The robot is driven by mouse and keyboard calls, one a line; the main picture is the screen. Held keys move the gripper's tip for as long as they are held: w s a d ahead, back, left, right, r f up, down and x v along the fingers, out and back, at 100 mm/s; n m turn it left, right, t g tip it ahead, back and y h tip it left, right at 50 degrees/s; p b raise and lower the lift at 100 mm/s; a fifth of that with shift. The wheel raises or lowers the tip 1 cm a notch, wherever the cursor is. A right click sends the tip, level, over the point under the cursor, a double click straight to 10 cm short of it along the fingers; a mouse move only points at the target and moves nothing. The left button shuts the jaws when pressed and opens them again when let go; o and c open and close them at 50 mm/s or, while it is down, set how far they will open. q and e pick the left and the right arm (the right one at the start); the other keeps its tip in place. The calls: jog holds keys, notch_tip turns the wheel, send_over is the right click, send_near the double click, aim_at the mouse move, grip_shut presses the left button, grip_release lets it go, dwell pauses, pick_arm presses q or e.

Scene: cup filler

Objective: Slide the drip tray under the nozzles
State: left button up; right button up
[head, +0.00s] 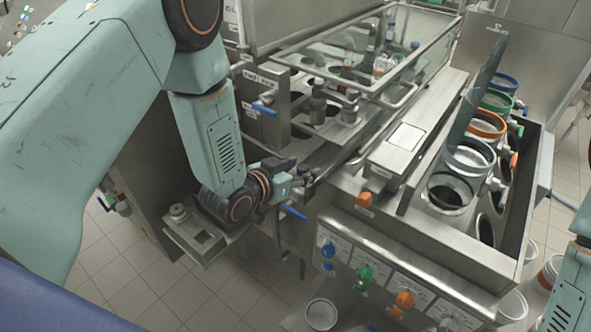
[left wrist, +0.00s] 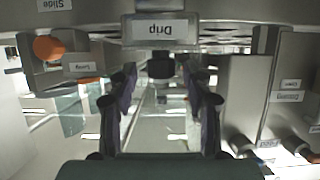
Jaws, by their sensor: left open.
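My left gripper (head: 306,177) reaches in from the left in the head view, at the front edge of the steel machine. In the left wrist view the gripper (left wrist: 162,77) is open, a finger on each side. A plate labelled "Drip" (left wrist: 160,30), upside down there, shows beyond the fingers. A small dark knob (left wrist: 160,68) below it lies between the fingertips; I cannot tell whether they touch it. The drip tray itself is hard to make out, partly hidden by my arm in the head view. Metal nozzles (head: 318,103) stand behind the gripper. My right gripper is out of view.
An orange knob (head: 363,198) sits right of the gripper; it also shows in the left wrist view (left wrist: 48,48). A blue lever (head: 293,212) is close below the gripper. Coloured valves (head: 364,273) line the front panel. Ringed cups (head: 468,155) stand at the right.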

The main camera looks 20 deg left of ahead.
pick_arm(q)
jog(key=v, duration=1.2)
jog(key=shift+r, duration=0.1)
jog(key=shift+w+d, duration=0.1)
jog(key=shift+d, duration=0.05)
